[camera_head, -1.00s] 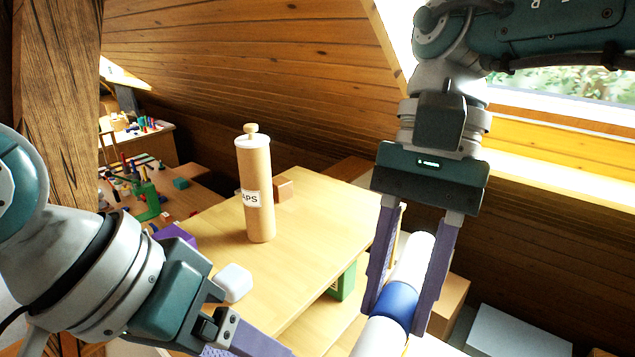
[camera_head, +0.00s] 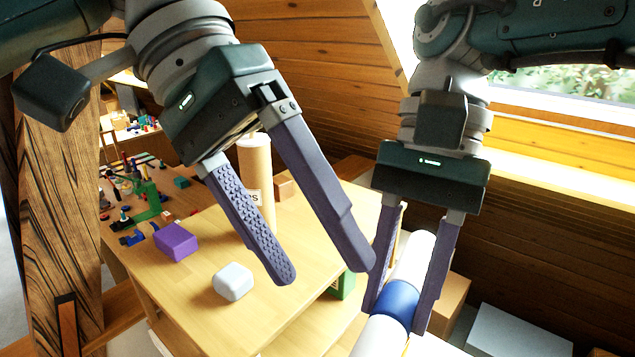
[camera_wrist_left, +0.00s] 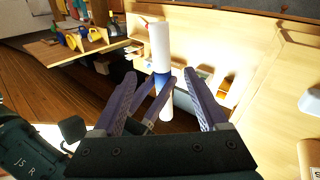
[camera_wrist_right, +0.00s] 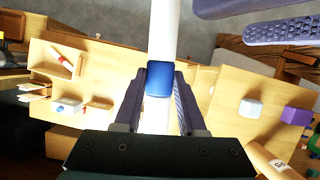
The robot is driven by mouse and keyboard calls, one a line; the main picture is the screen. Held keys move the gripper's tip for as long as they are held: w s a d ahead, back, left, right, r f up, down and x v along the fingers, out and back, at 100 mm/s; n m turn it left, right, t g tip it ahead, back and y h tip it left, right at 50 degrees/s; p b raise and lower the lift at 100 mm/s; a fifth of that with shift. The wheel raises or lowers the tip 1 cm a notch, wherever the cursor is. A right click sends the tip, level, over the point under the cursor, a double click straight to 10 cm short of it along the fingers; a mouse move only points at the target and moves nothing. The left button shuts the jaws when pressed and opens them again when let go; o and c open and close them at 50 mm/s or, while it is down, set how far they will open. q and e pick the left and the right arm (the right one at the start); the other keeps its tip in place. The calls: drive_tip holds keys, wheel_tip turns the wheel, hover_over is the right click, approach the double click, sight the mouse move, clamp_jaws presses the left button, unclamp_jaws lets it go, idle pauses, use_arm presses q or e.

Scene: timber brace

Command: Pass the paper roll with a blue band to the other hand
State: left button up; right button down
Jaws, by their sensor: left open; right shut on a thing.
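The paper roll (camera_head: 417,257) is a long white tube with a blue band (camera_head: 397,300). My right gripper (camera_head: 407,300) is shut on it at the band; the right wrist view also shows the band (camera_wrist_right: 160,80) between the fingers. My left gripper (camera_head: 325,275) is open and empty, to the left of the roll in the head view. In the left wrist view, the roll (camera_wrist_left: 160,45) lies beyond and between the open left fingers (camera_wrist_left: 165,88), apart from them as far as I can tell. The roll's near end is cut off in the head view.
On the wooden table (camera_head: 200,315) stand a tan labelled cylinder (camera_head: 254,165), a white block (camera_head: 233,281) and a purple block (camera_head: 176,241). A cardboard box (camera_head: 452,300) is right of the roll. A timber post (camera_head: 55,190) rises at the left.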

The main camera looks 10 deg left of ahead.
sight(366, 342)
use_arm(q)
drive_tip(key=x, duration=0.8)
drive_tip(key=shift+s+d+f, duration=0.1)
drive_tip(key=shift+d+f, duration=0.05)
drive_tip(key=shift+f, duration=0.1)
drive_tip(key=shift+d+r, duration=0.1)
clamp_jaws()
use_arm(e)
drive_tip(key=shift+c, duration=2)
unclamp_jaws()
